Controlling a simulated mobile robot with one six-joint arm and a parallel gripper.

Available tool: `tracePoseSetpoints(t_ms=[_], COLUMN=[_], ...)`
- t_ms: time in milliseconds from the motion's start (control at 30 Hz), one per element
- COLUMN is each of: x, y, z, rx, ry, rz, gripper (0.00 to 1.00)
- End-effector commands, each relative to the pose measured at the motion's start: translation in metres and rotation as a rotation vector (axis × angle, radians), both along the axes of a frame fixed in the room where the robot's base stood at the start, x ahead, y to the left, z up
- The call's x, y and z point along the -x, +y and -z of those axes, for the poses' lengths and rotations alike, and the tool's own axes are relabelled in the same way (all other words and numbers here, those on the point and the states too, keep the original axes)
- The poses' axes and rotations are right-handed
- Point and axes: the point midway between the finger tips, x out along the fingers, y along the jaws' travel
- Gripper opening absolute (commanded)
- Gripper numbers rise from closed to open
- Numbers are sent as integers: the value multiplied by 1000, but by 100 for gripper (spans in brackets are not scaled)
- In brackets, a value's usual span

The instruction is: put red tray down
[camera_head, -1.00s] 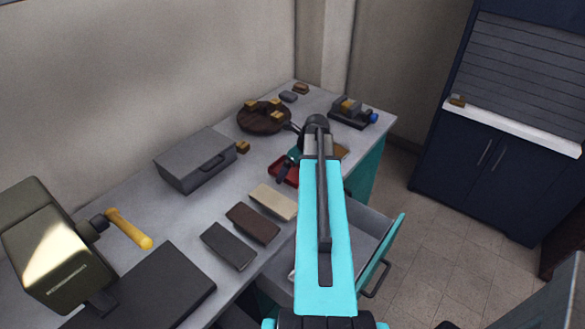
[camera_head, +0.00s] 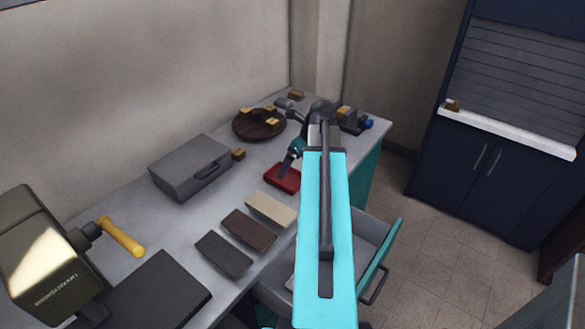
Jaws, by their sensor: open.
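The red tray (camera_head: 284,178) is a small shallow tray lying on the grey workbench top, right of the grey case. My gripper (camera_head: 285,165) is just above and at the tray's far side, its dark finger pointing down and left over the tray's back edge. The gripper is open and no longer wraps the tray as far as I can see. My cyan arm hides the bench to the right of the tray.
A grey case (camera_head: 190,167), a round brown board (camera_head: 259,124) with small yellowish blocks, and beige, brown and dark flat blocks (camera_head: 270,209) lie on the bench (camera_head: 205,220). A drawer (camera_head: 372,238) stands open at the front. A yellow-handled machine (camera_head: 40,255) is at left.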

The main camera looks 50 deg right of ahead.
Motion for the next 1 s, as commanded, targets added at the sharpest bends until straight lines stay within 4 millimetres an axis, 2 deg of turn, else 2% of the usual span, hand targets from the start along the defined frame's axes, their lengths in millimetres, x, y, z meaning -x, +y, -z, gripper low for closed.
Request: tracePoseSetpoints(t_ms=[200,400,1000], x=[9,14,16], y=[-1,-1,-1], z=[-21,-34,-38], rx=[1,0,-1], ry=[-1,0,0], rz=[0,0,-1], gripper=[96,96,96])
